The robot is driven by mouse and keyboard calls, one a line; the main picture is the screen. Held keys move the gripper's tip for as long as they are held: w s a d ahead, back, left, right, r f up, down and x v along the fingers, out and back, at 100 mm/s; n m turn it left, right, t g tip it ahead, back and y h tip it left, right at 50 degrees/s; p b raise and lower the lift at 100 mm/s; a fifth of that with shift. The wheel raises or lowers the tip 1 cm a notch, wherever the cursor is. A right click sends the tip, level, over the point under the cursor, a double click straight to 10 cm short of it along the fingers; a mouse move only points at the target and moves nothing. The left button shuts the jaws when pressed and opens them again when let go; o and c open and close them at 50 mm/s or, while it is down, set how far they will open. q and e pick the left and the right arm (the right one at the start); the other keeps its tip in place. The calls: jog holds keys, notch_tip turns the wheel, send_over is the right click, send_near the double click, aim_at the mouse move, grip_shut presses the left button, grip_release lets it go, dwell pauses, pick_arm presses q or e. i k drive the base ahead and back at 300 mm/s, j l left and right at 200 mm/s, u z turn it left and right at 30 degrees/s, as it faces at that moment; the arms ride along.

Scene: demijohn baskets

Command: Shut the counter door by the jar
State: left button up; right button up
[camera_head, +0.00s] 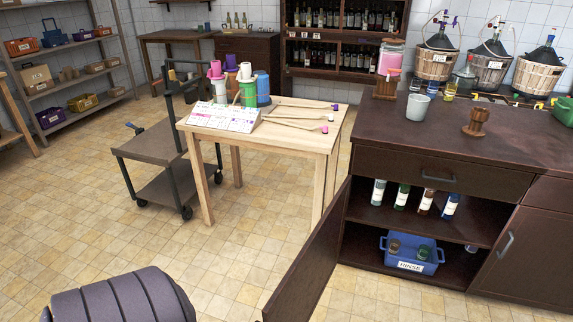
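The dark brown counter door (308,262) stands wide open. It is hinged at the left side of the counter (410,160) and swings out toward the lower left, its free end near the bottom edge of the picture. The jar (390,60), with pink contents, sits on a wooden stand at the counter's back left corner, above the hinge side. The open cupboard shows a shelf with several bottles (402,196) and a blue RINSE bin (411,258) below. Neither of my grippers shows in this view.
A light wooden table (290,140) with cups and long-handled tools stands left of the door. A dark cart (160,150) is beyond it. A second counter door (515,255) at right is shut. Tiled floor left of the open door is clear.

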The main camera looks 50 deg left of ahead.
aim_at(295, 299)
jog(key=j, duration=0.6)
jog(key=k+j, duration=0.15)
jog(key=j, duration=1.05)
jog(key=i+j, duration=0.1)
jog(key=j, duration=0.3)
jog(key=i+j, duration=0.1)
jog(key=j, duration=0.25)
